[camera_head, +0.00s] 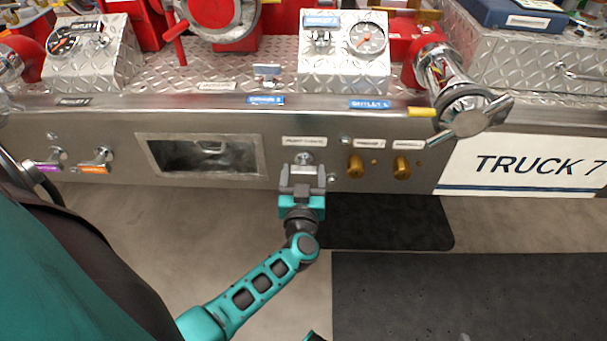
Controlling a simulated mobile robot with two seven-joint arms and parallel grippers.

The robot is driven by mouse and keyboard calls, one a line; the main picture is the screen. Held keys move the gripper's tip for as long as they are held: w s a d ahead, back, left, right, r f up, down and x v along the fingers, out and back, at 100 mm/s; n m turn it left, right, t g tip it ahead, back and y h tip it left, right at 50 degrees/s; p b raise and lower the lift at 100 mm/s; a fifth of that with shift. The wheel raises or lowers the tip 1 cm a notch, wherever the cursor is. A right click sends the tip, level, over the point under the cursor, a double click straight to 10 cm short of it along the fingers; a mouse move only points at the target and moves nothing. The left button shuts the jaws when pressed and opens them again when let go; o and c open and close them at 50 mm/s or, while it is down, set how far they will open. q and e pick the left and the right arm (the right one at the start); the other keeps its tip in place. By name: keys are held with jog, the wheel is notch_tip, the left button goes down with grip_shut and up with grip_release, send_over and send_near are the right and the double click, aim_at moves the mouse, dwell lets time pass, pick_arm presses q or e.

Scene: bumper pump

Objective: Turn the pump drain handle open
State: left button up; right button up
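The pump drain handle (305,158) is a small silver knob on the steel front panel, under a white label (304,141) whose text is too small to read surely. My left gripper (303,176) is right in front of and just below it, pointing at the panel. Its grey fingers cover the lower part of the handle. I cannot tell whether they touch it or are closed around it.
Brass knobs (402,168) sit right of the handle, and a recessed opening (205,156) lies to its left. A silver outlet with a lever (470,117) sticks out at the right. Colour-tagged pulls (97,160) are at the left. The floor below is clear, with dark mats (480,295).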

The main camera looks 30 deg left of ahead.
pick_arm(q)
jog(key=c, duration=0.7)
jog(key=shift+o, duration=0.2)
jog(key=shift+n+p, duration=0.35)
jog(key=shift+n, duration=2.15)
pick_arm(e)
jog(key=shift+a+r, duration=0.1)
jog(key=shift+r, duration=0.4)
pick_arm(q)
jog(key=o, duration=1)
pick_arm(e)
jog(key=shift+f, duration=0.1)
pick_arm(q)
jog(key=shift+o, duration=0.2)
jog(key=shift+s, duration=0.1)
